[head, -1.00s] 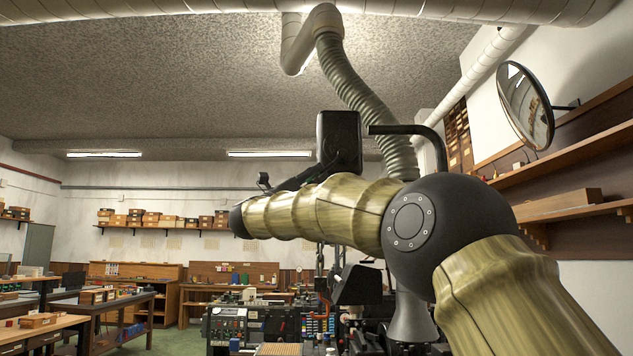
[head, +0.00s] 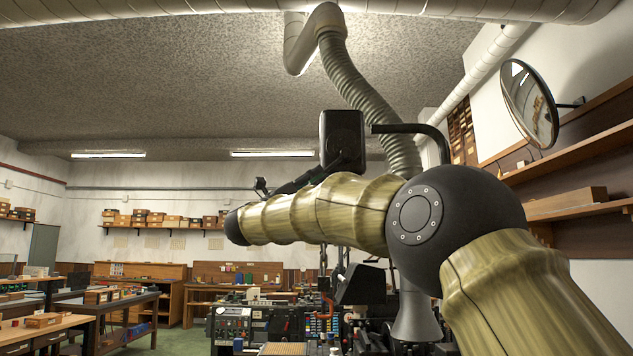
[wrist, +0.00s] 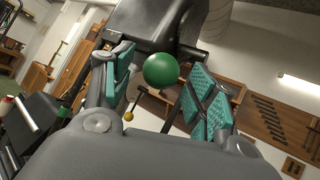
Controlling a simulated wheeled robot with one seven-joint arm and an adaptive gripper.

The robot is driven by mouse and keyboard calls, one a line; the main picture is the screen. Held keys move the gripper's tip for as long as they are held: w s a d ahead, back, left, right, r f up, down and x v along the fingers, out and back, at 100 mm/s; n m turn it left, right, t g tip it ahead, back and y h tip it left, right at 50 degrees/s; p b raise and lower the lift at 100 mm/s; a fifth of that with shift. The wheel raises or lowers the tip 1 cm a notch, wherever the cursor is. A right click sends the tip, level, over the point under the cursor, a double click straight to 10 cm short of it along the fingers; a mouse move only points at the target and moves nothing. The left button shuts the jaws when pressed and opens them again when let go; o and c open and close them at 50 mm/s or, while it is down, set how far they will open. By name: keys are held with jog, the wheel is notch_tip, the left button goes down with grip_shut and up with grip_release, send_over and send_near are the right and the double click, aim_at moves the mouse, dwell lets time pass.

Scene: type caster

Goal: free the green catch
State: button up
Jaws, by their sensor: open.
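The green catch shows in the wrist view as a round green ball knob (wrist: 161,70). It sits in the gap between the two teal-padded fingers of my gripper (wrist: 162,90), in front of a dark machine housing (wrist: 150,30). The fingers are open, and a gap shows on each side of the knob. I cannot tell how deep the knob lies between the pads. In the head view my own arm crosses the middle, and neither the green catch nor my fingers can be made out there.
A small yellow knob on a rod (wrist: 128,115) hangs below the green one. In the head view a machine with a control panel (head: 232,325) stands low in the middle. Workbenches (head: 105,310) stand at the left. A round mirror (head: 528,104) and shelves are at the right.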

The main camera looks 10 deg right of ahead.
jog(key=v, duration=0.9)
jog(key=shift+s+a+f, duration=0.15)
jog(key=shift+a+f, duration=0.05)
jog(key=shift+a, duration=0.05)
jog(key=shift+f, duration=0.1)
